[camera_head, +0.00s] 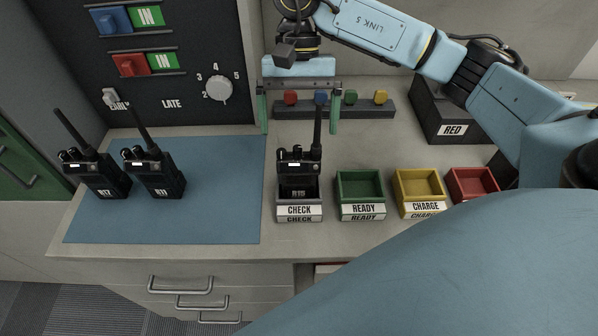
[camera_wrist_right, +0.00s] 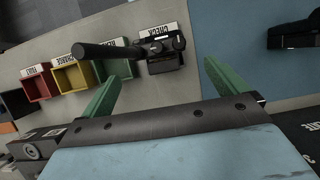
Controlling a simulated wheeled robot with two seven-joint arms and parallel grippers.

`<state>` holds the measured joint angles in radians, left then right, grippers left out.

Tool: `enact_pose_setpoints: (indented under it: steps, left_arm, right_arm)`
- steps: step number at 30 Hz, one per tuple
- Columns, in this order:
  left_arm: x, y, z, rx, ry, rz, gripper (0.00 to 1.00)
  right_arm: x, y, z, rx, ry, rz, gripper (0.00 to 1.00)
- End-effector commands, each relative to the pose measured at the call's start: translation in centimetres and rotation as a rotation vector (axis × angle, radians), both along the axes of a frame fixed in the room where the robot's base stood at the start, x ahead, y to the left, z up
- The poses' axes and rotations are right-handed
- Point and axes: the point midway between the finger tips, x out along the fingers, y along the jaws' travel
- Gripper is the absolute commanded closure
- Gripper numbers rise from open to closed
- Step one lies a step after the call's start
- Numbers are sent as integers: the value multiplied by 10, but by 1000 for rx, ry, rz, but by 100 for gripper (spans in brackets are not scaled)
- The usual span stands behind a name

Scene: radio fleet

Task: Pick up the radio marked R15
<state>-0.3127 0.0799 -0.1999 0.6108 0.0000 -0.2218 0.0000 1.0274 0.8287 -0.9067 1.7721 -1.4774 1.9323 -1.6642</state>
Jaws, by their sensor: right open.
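The black radio marked R15 (camera_head: 298,181) stands upright in the tray labelled CHECK (camera_head: 299,211), its antenna pointing up. It also shows in the right wrist view (camera_wrist_right: 162,56), with its antenna toward the left. My right gripper (camera_head: 299,130) is open and empty, its green fingers spread behind and above the radio in the head view. In the right wrist view the fingers (camera_wrist_right: 160,85) point toward the radio, with it beyond their tips. My left gripper is not in view.
Two other radios (camera_head: 98,174) (camera_head: 155,170) stand on the blue mat (camera_head: 215,215) at left. Green READY (camera_head: 345,190), yellow CHARGE (camera_head: 402,190) and red (camera_head: 460,187) trays sit to the right. A strip with coloured knobs (camera_head: 365,106) and a RED box (camera_head: 440,108) are behind.

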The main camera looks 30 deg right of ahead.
Motion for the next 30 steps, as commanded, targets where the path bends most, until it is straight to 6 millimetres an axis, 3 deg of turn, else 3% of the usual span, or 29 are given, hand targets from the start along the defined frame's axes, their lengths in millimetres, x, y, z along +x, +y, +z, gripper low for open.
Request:
enact_pose_setpoints:
  steps: [8,15,23,30]
  left_arm:
    - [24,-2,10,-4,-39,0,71]
    - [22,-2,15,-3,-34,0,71]
    - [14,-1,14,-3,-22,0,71]
    - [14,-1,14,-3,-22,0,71]
  right_arm:
    - [-9,5,-23,1,4,1,2]
    - [-18,11,-52,1,2,0,2]
    - [-18,12,-54,1,-1,1,2]
    - [-18,11,-54,2,0,1,33]
